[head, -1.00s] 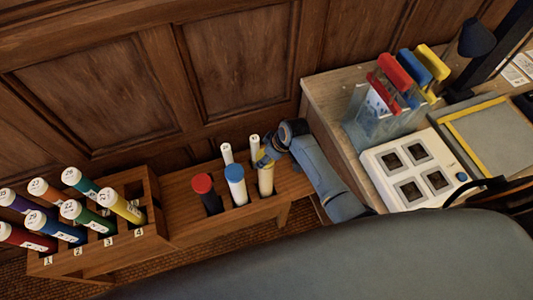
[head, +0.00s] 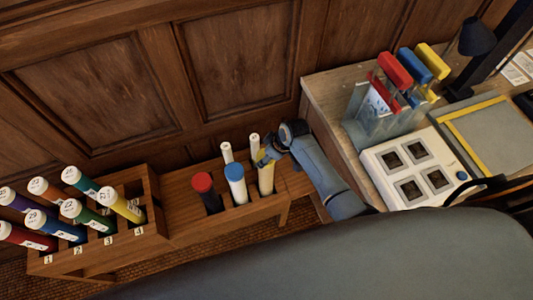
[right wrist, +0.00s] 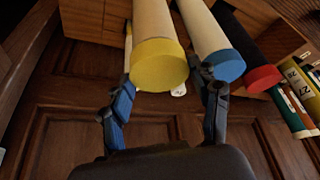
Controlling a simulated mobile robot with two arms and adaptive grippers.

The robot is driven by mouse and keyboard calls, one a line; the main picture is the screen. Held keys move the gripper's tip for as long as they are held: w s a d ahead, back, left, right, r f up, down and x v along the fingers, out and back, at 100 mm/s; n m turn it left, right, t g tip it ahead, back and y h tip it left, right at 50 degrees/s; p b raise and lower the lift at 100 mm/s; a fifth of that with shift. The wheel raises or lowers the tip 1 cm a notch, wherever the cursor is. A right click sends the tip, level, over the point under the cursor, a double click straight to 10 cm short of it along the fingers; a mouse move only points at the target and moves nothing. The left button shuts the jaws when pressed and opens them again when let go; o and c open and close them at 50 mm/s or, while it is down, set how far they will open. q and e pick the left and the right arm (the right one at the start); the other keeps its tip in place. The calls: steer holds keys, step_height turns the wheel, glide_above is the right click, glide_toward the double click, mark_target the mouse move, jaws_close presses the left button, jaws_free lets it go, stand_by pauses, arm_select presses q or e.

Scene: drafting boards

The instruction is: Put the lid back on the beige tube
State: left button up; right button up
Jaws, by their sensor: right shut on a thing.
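The beige tube (head: 266,183) stands upright in the right part of the low wooden rack. In the right wrist view the beige tube (right wrist: 152,20) has a yellow lid (right wrist: 160,66) on its end, with no gap visible between them. My right gripper (right wrist: 167,80) is shut on the yellow lid, one finger on each side. In the head view my right gripper (head: 265,159) covers the tube's top and hides the lid. My left gripper is not in view.
A blue-capped tube (head: 235,172) and a red-capped tube (head: 203,184) stand close by in the rack. Two thin white tubes (head: 227,153) stand behind. A stepped rack (head: 150,185) of coloured tubes is at left; a desk (head: 325,95) is at right.

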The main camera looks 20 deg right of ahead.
stand_by(0.8)
steer(key=shift+f+p, duration=0.15)
steer(key=shift+p, duration=0.15)
stand_by(0.8)
stand_by(0.4)
stand_by(0.4)
steer(key=o, duration=0.8)
steer(key=shift+o, duration=0.7)
steer(key=shift+o, duration=0.8)
steer(key=shift+p, duration=0.35)
